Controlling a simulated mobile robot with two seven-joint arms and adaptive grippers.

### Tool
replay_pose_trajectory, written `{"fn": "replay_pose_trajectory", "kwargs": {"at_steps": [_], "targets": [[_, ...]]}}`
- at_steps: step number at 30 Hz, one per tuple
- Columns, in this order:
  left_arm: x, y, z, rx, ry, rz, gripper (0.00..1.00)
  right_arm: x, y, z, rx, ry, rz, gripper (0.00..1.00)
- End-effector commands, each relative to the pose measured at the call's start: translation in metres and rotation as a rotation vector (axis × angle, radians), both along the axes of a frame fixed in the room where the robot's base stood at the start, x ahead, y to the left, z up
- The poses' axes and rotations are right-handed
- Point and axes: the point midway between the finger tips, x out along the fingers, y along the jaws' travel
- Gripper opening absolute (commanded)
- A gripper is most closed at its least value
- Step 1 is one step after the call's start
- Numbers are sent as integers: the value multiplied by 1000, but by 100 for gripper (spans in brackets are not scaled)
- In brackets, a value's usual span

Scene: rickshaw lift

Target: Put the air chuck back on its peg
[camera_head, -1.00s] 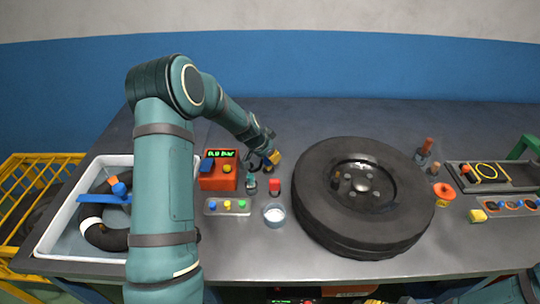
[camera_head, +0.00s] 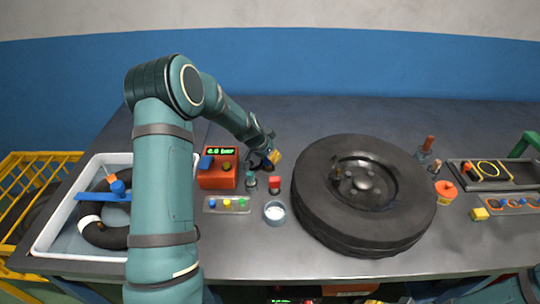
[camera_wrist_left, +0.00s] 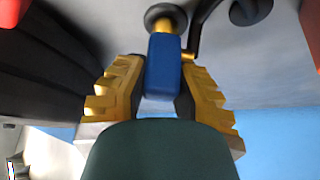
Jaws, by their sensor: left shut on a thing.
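The air chuck shows in the left wrist view as a blue body (camera_wrist_left: 163,72) with a brass neck. My left gripper (camera_wrist_left: 160,92) is shut on the blue body, with a yellow ridged finger on each side. A dark round piece (camera_wrist_left: 166,17) lies at the end of the brass neck; I cannot tell whether it is the peg or whether they touch. In the head view my left gripper (camera_head: 270,159) is behind and to the right of the orange inflator box (camera_head: 217,170). The chuck is mostly hidden there. My right gripper is out of view.
A large tyre (camera_head: 325,215) lies to the right of my left gripper. A small teal bottle (camera_head: 251,182), a red-topped item (camera_head: 274,185) and a white cup (camera_head: 274,213) stand in front. A white tub (camera_head: 62,215) is at the left. The table behind is clear.

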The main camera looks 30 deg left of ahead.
Motion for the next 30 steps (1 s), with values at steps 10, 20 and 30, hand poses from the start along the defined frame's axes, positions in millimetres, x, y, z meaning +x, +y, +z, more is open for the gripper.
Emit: {"fn": "replay_pose_trajectory", "kwargs": {"at_steps": [10, 20, 30], "targets": [[0, 0, -2, 0, 0, 0, 35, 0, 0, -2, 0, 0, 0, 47], [0, 0, -2, 0, 1, 0, 74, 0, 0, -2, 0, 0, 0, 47], [0, 0, -1, 0, 0, 0, 74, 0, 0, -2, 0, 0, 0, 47]]}}
